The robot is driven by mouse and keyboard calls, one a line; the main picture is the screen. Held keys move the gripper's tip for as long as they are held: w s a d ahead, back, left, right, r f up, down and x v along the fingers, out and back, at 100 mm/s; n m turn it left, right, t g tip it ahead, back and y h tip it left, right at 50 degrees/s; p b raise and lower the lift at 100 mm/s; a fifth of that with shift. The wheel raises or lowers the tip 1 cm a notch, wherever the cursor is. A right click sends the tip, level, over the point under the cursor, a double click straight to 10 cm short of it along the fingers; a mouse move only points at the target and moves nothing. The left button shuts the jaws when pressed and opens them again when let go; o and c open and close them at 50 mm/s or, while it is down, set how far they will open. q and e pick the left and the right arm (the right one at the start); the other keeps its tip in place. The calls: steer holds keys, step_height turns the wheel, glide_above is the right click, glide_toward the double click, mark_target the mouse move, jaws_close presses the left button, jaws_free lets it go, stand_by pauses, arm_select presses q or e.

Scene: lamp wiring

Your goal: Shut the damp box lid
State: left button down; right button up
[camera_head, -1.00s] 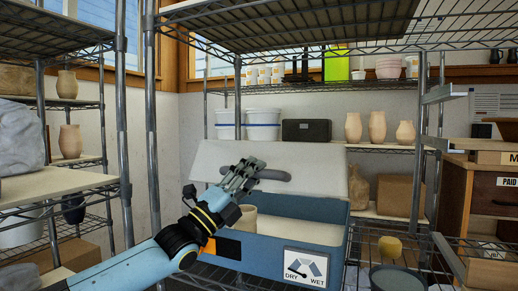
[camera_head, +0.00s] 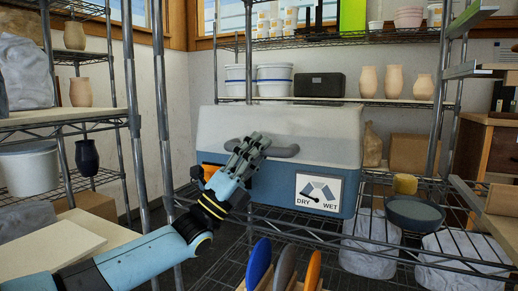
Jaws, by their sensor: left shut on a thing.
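The damp box (camera_head: 262,190) is blue, with a DRY/WET dial label (camera_head: 319,192) on its front, and sits on a wire shelf. Its pale, whitish lid (camera_head: 320,122) is down over the box top, and the box's inside is hidden. I cannot tell whether the lid is fully seated. My right gripper is not in view.
A grey bowl (camera_head: 414,213) and a yellow sponge-like block (camera_head: 405,184) are on the shelf right of the box. Blue, grey and orange discs (camera_head: 284,268) stand upright at the front. A metal shelf post (camera_head: 162,110) rises left of the box.

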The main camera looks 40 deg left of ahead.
arm_select(q)
steer(key=shift+f+y, duration=0.3)
steer(key=shift+f, duration=0.4)
steer(key=c, duration=1.5)
jaws_free()
steer(key=shift+s+r, duration=0.1)
steer(key=shift+s, duration=0.05)
steer(key=shift+o, duration=0.2)
steer(key=shift+r, duration=0.1)
steer(key=shift+r, duration=0.1)
steer(key=v, duration=1.2)
